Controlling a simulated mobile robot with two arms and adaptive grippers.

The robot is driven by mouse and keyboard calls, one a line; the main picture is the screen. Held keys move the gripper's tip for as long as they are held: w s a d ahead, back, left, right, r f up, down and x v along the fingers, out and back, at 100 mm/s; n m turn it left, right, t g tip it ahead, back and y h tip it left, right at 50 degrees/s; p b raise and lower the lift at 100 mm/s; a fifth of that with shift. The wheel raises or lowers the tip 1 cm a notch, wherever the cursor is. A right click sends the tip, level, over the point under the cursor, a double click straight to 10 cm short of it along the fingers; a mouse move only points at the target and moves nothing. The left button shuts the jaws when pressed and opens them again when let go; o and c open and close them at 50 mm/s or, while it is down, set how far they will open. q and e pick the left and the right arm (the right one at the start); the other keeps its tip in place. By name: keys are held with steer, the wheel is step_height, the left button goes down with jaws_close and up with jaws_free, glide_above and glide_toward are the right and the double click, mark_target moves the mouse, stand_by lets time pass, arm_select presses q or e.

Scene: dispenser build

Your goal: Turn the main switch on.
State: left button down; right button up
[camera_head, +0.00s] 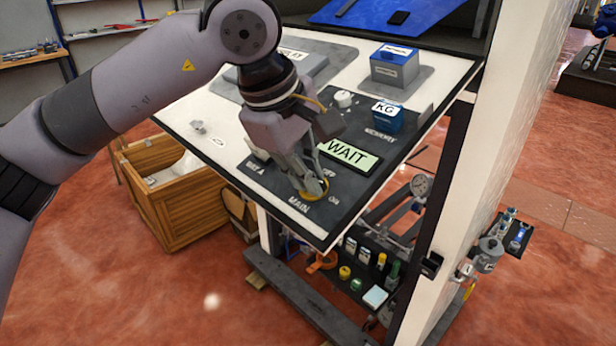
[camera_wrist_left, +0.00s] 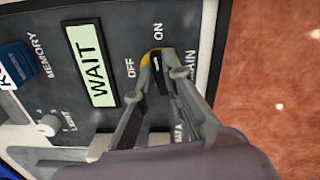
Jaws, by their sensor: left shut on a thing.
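The main switch (camera_head: 316,189) is a dark knob on a yellow round base, near the front edge of the dark control panel (camera_head: 345,208), by the labels MAIN, OFF and ON. In the left wrist view the switch (camera_wrist_left: 156,61) sits between the OFF and ON labels, its knob between my fingertips. My left gripper (camera_head: 310,190) reaches down from above and is shut on the knob; it also shows in the left wrist view (camera_wrist_left: 160,72). The fingers hide part of the knob, so its exact setting is hard to tell. My right gripper is not in view.
A WAIT display (camera_head: 349,154) lies just behind the switch. A blue KG box (camera_head: 388,117) and a blue-topped box (camera_head: 395,65) stand farther back on the panel. A wooden crate (camera_head: 180,207) is on the floor at left.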

arm_select(q)
steer(key=shift+m, duration=1.1)
steer(key=c, duration=1.7)
jaws_free()
steer(key=shift+r, duration=0.1)
steer(key=v, duration=1.2)
